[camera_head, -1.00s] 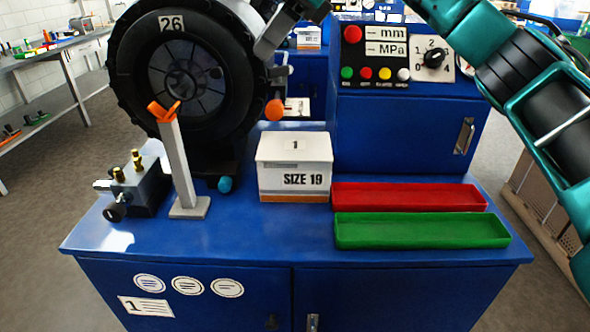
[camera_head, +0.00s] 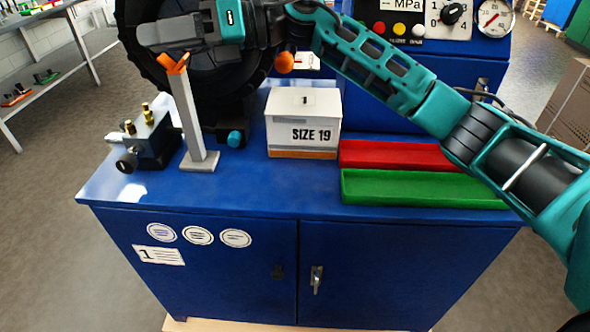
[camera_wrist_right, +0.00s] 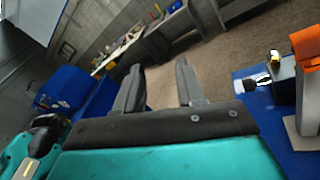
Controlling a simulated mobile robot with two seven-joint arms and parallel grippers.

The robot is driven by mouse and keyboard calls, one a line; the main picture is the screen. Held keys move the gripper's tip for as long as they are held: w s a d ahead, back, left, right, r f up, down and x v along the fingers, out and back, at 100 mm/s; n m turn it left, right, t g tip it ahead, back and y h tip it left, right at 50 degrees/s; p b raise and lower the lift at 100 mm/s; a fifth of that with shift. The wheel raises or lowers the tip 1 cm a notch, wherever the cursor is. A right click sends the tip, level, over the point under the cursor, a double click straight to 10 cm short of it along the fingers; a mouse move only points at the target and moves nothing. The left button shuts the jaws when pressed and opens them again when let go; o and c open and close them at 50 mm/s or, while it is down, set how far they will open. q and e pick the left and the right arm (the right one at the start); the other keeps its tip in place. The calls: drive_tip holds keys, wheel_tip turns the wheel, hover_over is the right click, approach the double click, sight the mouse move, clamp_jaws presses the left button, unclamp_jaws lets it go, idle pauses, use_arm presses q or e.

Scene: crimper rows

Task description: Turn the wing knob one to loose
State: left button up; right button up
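The orange winged knob (camera_head: 173,64) sits on top of a grey upright post (camera_head: 188,120) at the left of the blue bench. My right gripper (camera_head: 165,38) reaches in from the right, with its fingers pointing left just above the knob in the head view. In the right wrist view, the two dark fingers (camera_wrist_right: 159,66) are apart with nothing between them. The orange knob (camera_wrist_right: 308,46) shows there at the right edge, to the side of the fingers and partly cut off. My left gripper is not in view.
A black block with brass fittings (camera_head: 150,140) stands left of the post. A white SIZE 19 box (camera_head: 303,120), a red tray (camera_head: 400,153) and a green tray (camera_head: 425,188) are to the right. The black crimper wheel (camera_head: 150,75) is behind, partly hidden by my arm.

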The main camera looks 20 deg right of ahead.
drive_tip(key=s+d+f+n+t+h, duration=0.3)
drive_tip(key=d+f+n+h, duration=0.2)
drive_tip(key=f+n, duration=0.3)
drive_tip(key=s+d+f+n+t+h, duration=0.3)
drive_tip(key=f+n, duration=0.6)
drive_tip(key=n, duration=0.4)
drive_tip(key=s+d+f+n+t+h, duration=0.3)
drive_tip(key=d+f+n+h, duration=0.4)
drive_tip(key=n, duration=0.4)
wheel_tip(320, 180, down, 2)
drive_tip(key=shift+f+t+h, duration=0.1)
drive_tip(key=shift+t+h, duration=0.6)
drive_tip(key=shift+t, duration=0.1)
drive_tip(key=shift+d, duration=0.1)
